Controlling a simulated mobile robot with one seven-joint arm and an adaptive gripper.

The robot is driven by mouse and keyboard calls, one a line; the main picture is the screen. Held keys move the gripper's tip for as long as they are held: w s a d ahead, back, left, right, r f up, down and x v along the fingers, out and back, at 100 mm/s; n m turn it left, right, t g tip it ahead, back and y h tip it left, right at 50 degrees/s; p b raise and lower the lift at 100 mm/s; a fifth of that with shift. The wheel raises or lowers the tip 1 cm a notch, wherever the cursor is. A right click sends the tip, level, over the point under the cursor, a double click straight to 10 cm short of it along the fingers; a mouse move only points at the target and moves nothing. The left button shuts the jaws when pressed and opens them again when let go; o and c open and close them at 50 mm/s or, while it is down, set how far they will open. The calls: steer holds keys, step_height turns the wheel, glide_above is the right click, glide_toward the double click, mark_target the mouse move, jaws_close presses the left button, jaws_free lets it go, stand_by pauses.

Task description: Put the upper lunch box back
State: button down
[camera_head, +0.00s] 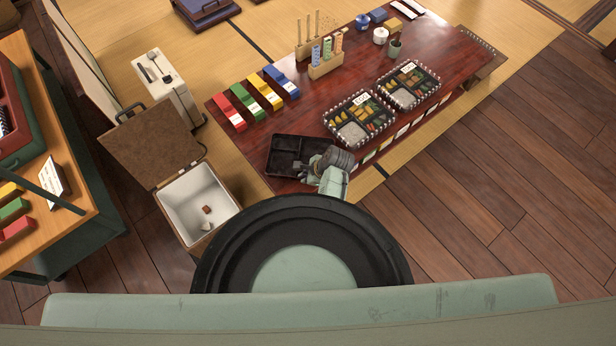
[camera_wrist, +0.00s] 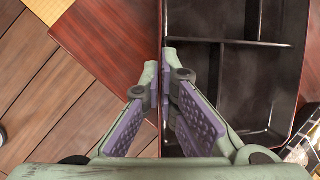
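A black, empty lunch box (camera_head: 287,146) with compartments is at the near left part of the dark red table (camera_head: 330,95). In the wrist view the box (camera_wrist: 232,75) fills the right side, with its divider and one long wall in sight. My gripper (camera_head: 312,170) is at the box's near right side; in the wrist view its fingers (camera_wrist: 163,80) stand on either side of that wall, tips close together and pinching it. Whether the box rests on the table or is slightly raised, I cannot tell. Two filled lunch boxes, the nearer (camera_head: 358,118) and the farther (camera_head: 408,85), stand to the right.
Red, green, yellow and blue blocks (camera_head: 255,97) lie along the table's far left side. A holder (camera_head: 325,66) with upright items stands behind. An open insulated chest (camera_head: 197,203) stands on the floor at left, near a wooden counter (camera_head: 50,150). The wooden floor at right is clear.

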steer(key=shift+f, duration=0.1)
steer(key=c, duration=2.3)
jaws_free()
steer(key=o, duration=0.5)
steer(key=shift+r, duration=0.25)
steer(key=v, duration=1.1)
steer(key=shift+r, duration=0.45)
steer(key=shift+d, duration=0.1)
